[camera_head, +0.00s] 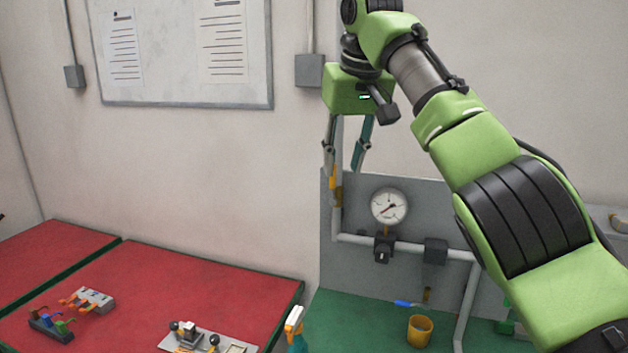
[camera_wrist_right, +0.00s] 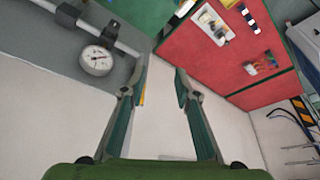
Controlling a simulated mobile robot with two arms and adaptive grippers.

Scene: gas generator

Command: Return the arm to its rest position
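My right arm is green and black and reaches in from the right of the head view. Its gripper (camera_head: 347,170) hangs pointing down in front of the wall, above the grey panel. In the right wrist view the two fingers of the right gripper (camera_wrist_right: 160,82) stand apart with nothing between them. The fingers are clear of the gauge and pipes in that view. My left gripper does not show in either view.
A grey panel carries a pressure gauge (camera_head: 389,207) and pipes (camera_head: 410,246). A green table (camera_head: 345,318) holds a yellow cup (camera_head: 420,331). A red table (camera_head: 215,290) with small parts (camera_head: 90,299) and a spray bottle (camera_head: 295,325) are at left. A whiteboard (camera_head: 180,75) hangs behind.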

